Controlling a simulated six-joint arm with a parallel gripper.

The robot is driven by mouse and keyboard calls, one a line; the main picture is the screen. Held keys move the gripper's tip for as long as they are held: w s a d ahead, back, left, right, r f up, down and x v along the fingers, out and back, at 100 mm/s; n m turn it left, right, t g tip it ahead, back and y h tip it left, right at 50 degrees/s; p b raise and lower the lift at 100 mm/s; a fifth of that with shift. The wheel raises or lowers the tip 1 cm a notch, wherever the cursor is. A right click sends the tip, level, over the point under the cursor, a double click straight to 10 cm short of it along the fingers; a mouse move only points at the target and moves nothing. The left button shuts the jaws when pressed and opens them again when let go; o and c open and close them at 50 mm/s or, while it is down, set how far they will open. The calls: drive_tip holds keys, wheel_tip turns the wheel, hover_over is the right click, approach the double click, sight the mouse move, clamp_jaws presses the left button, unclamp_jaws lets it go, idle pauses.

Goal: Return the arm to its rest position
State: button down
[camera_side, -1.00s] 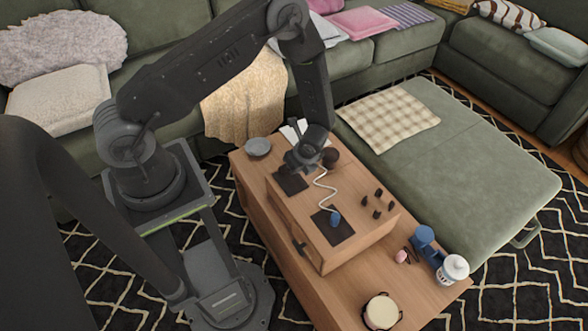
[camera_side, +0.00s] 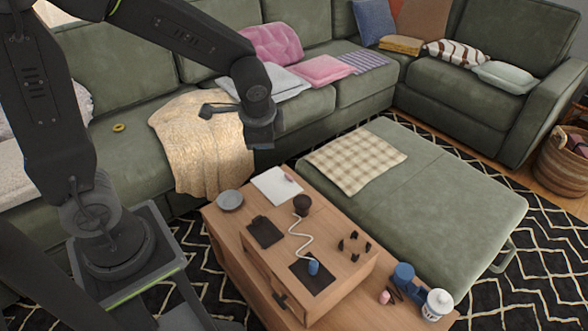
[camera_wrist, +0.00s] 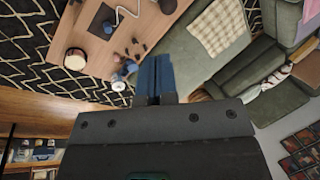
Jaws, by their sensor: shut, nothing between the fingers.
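My gripper (camera_side: 262,146) is raised in the side view, in front of the sofa and the cream throw, clear of the wooden table (camera_side: 222,226). In the wrist view my gripper's two blue fingers (camera_wrist: 155,62) are pressed together with nothing between them. My arm is bent at the elbow, with its forearm reaching right and the wrist hanging down.
The table carries a raised wooden box (camera_side: 330,275) with a dark pad (camera_side: 266,232), a white cord (camera_side: 300,237) and small black pieces. A grey bowl (camera_side: 230,200), white paper (camera_side: 275,184) and a white lidded jar (camera_side: 437,304) also stand there. The green sofa (camera_side: 190,90) is behind.

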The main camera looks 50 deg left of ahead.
drive_tip(key=s+d+r+n+t+h, duration=0.1)
drive_tip(key=s+d+r+n, duration=0.1)
drive_tip(key=s+r, duration=0.3)
drive_tip(key=s+d+r+n+t+h, duration=0.2)
drive_tip(key=s+r+n, duration=0.2)
drive_tip(key=s+r, duration=0.2)
drive_tip(key=shift+s+d+n, duration=0.3)
drive_tip(key=shift+s+n, duration=0.1)
drive_tip(key=shift+s, duration=0.55)
